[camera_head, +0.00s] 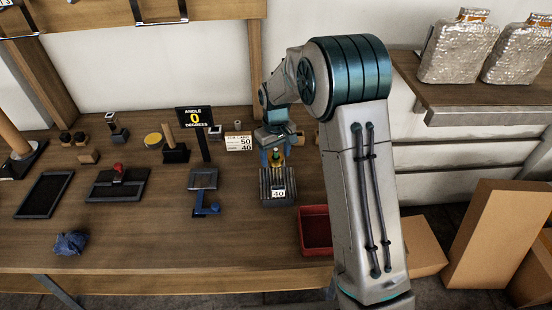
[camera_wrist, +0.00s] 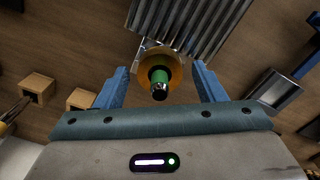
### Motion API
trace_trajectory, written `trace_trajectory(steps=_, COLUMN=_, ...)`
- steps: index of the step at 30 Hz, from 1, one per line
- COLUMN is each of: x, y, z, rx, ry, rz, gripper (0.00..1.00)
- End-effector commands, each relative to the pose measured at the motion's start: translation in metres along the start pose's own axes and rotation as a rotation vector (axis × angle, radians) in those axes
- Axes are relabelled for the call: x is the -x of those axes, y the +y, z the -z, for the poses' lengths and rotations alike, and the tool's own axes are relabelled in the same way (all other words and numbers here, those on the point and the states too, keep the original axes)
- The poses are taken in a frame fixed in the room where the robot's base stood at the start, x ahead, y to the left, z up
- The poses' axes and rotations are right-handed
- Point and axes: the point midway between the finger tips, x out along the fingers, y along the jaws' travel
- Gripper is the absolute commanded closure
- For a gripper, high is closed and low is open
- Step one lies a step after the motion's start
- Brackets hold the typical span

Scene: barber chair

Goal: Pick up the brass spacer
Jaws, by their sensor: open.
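A brass-coloured round piece, which looks like the brass spacer (camera_wrist: 146,72), lies between my finger tips in the wrist view. A green part with a dark, shiny end stands in front of its middle and hides some of it. My gripper (camera_wrist: 160,72) is open, with one blue finger on each side of the piece and visible gaps to both. In the head view my gripper (camera_head: 276,160) points down just behind a grey ribbed block (camera_head: 264,188) labelled 40. The brass and green show small between the fingers there. I cannot tell what the piece rests on.
A red bin (camera_head: 316,232) stands right of the ribbed block, by my arm. A sign reading 0 degrees (camera_head: 194,118) and a blue-and-grey stand (camera_head: 204,180) are to the left. Small wooden blocks (camera_wrist: 37,88) lie nearby.

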Motion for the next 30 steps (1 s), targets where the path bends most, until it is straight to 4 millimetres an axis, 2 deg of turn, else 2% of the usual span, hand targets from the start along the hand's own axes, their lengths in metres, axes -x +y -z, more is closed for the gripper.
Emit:
trace_trajectory(steps=1, x=0.0, y=0.0, z=0.0, rx=0.0, ry=0.0, rz=0.0, gripper=0.42)
trace_trajectory(steps=3, x=0.0, y=0.0, z=0.0, rx=0.0, ry=0.0, rz=0.0, gripper=0.62)
trace_trajectory(steps=6, x=0.0, y=0.0, z=0.0, rx=0.0, ry=0.0, rz=0.0, gripper=0.85)
trace_trajectory(steps=14, x=0.001, y=0.0, z=0.0, rx=0.0, ry=0.001, rz=0.0, gripper=0.86)
trace_trajectory(steps=17, x=0.008, y=0.0, z=0.001, rx=0.0, ry=0.003, rz=-0.001, gripper=0.86)
trace_trajectory(steps=30, x=0.087, y=0.0, z=0.001, rx=0.0, ry=0.002, rz=-0.001, gripper=0.86)
